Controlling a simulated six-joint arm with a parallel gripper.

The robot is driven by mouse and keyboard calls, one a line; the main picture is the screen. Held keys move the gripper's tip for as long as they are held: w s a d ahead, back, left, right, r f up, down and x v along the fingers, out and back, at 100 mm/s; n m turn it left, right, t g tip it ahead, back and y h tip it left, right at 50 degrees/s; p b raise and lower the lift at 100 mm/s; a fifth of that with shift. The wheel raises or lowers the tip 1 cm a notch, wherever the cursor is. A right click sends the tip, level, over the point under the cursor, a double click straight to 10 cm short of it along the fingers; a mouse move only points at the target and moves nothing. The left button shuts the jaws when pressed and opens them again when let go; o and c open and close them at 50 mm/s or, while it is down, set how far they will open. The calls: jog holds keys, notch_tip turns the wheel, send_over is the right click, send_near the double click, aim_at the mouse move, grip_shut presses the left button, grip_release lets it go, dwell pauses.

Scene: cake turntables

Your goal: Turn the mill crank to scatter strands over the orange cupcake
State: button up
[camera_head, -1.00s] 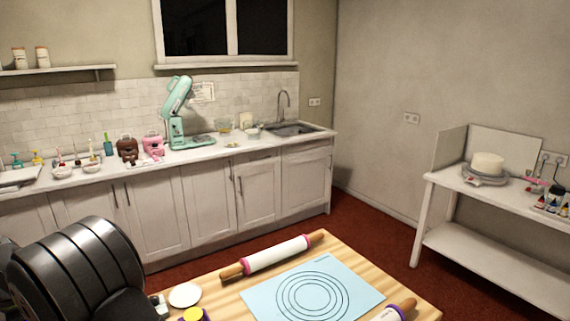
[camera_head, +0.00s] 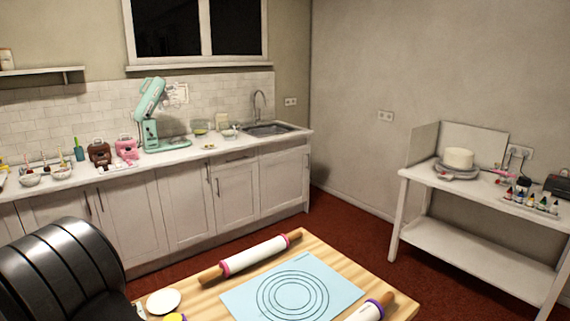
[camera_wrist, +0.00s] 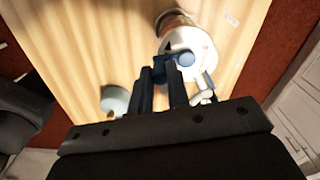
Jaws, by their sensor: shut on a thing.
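In the wrist view my gripper (camera_wrist: 166,70) is shut on a blue part that appears to be the crank (camera_wrist: 184,59) of the mill. The mill (camera_wrist: 196,44) shows a round white top and a brownish side, over the wooden table. The fingers hide part of the crank. I cannot make out the orange cupcake in either view. In the head view the gripper and the mill are out of sight.
The wooden table (camera_head: 392,300) bears a blue mat (camera_head: 240,299), a rolling pin (camera_head: 252,256), a second one (camera_head: 368,308) and a white disc (camera_head: 163,301). A pale teal object (camera_wrist: 115,100) lies left of my fingers. A counter stands behind, a side table (camera_head: 430,252) at right.

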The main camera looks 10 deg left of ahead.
jog(key=shift+w+d+r, duration=0.1)
jog(key=shift+w+d, duration=0.1)
jog(key=shift+w, duration=0.55)
jog(key=shift+w, duration=0.7)
jog(key=shift+w+a, duration=0.3)
jog(key=shift+w, duration=0.15)
